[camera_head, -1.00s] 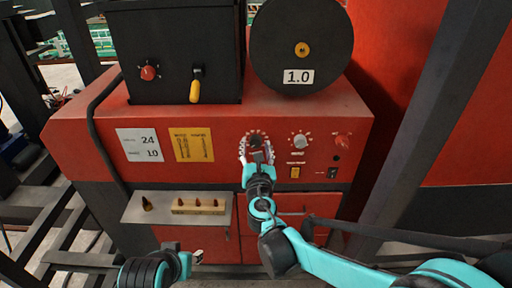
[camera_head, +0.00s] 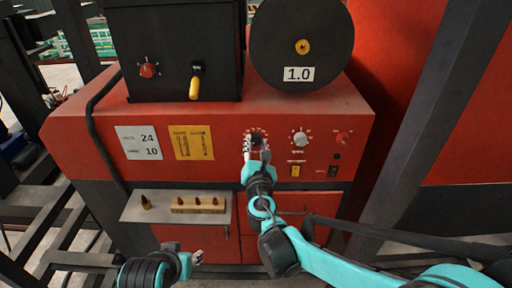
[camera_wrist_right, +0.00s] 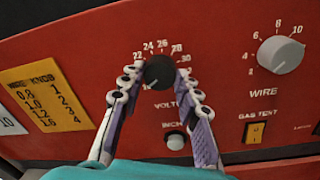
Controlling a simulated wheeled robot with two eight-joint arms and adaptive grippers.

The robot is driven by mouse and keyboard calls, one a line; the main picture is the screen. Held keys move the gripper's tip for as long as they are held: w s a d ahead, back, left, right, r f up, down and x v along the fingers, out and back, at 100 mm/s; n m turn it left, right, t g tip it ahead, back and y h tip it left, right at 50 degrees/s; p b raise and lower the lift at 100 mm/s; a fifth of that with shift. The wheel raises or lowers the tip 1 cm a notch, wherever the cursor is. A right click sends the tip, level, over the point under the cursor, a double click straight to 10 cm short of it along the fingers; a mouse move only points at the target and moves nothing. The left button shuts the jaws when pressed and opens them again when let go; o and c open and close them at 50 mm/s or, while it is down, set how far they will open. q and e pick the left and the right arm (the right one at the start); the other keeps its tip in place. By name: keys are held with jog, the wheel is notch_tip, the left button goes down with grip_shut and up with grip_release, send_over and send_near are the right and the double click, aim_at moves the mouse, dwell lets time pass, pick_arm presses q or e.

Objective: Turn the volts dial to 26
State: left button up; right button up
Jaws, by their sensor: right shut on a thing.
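The black volts dial (camera_head: 257,135) sits on the red front panel of the machine. In the right wrist view the dial (camera_wrist_right: 158,71) has numbers around it, with 22, 24, 26, 28 and 30 readable along the top. Its pointer setting cannot be read clearly. My right gripper (camera_wrist_right: 160,78) is shut on the dial, one finger on each side; it also shows in the head view (camera_head: 256,150). My left gripper (camera_head: 196,257) is low, in front of the machine and away from the panel; its finger opening is too small to judge.
A white button (camera_wrist_right: 176,140) sits just below the dial. A white card (camera_head: 139,143) and yellow chart (camera_head: 192,143) are at left, above a small shelf (camera_head: 133,212).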

jog(key=m+b, duration=0.2)
jog(key=m, duration=0.4)
jog(key=shift+f+m, duration=0.1)
jog(key=shift+m, duration=0.2)
jog(key=m+b, duration=0.1)
jog(key=m, duration=0.2)
jog(key=shift+m+h, duration=0.3)
jog(key=m, duration=0.4)
jog(key=shift+b, duration=0.3)
jog(key=m, duration=0.3)
jog(key=shift+a+m+h, duration=0.1)
jog(key=shift+m+h, duration=0.3)
jog(key=m, duration=0.3)
jog(key=shift+m+b, duration=0.35)
jog(key=shift+m, duration=0.05)
jog(key=m, duration=0.6)
jog(key=shift+m+h, duration=0.3)
jog(key=o, duration=1.2)
jog(key=shift+c, duration=0.2)
